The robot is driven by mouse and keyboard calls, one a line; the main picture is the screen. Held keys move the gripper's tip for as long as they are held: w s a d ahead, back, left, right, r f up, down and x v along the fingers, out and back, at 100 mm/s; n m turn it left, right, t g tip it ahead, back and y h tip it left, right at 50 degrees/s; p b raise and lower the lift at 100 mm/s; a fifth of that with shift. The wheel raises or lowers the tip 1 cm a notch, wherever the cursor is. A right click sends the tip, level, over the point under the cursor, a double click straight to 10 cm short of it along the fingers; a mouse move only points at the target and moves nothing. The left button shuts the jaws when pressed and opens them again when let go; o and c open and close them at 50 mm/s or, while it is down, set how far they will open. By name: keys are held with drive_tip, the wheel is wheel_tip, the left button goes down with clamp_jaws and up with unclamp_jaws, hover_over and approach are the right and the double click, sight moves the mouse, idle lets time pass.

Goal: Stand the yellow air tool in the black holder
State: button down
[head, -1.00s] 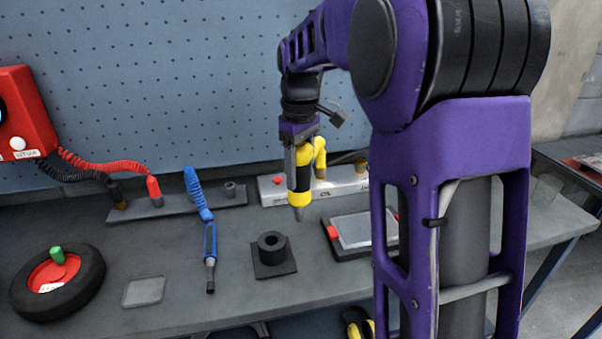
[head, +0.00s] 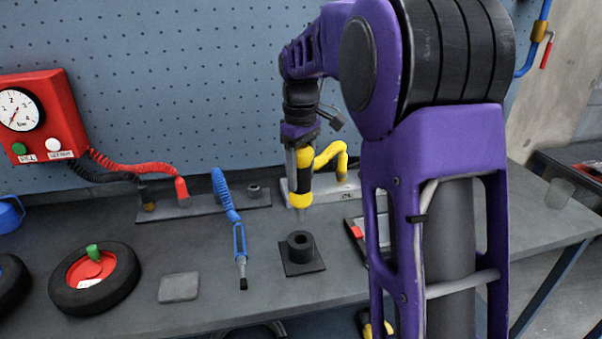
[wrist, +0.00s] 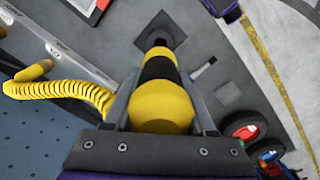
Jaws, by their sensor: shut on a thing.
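The yellow air tool (head: 302,198) has a black middle band and a grey tip. My gripper (head: 299,160) is shut on it and holds it upright, tip down, above the bench. The wrist view shows the tool (wrist: 162,102) between the two fingers, with a coiled yellow hose at its left. The black holder (head: 301,246) is a short round socket on a square plate. In the head view it lies just below the tool's tip, with a gap between. In the wrist view the holder (wrist: 155,28) shows past the tool's tip, which partly hides its socket.
A blue tool (head: 239,240) on a coiled hose lies left of the holder. A wheel (head: 95,278) and a grey pad (head: 179,287) are further left. A red gauge box (head: 40,118) hangs at far left. A framed tray right of the holder is partly behind my arm.

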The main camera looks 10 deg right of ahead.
drive_tip(key=b, duration=0.4)
hover_over(301, 212)
drive_tip(key=w, duration=0.1)
drive_tip(key=shift+d+f, duration=0.1)
drive_tip(key=shift+f, duration=2.25)
drive_tip(key=shift+f+b, duration=1.35)
drive_tip(key=shift+f, duration=1.65)
drive_tip(key=shift+c, duration=0.7)
unclamp_jaws()
drive_tip(key=shift+s, duration=0.1)
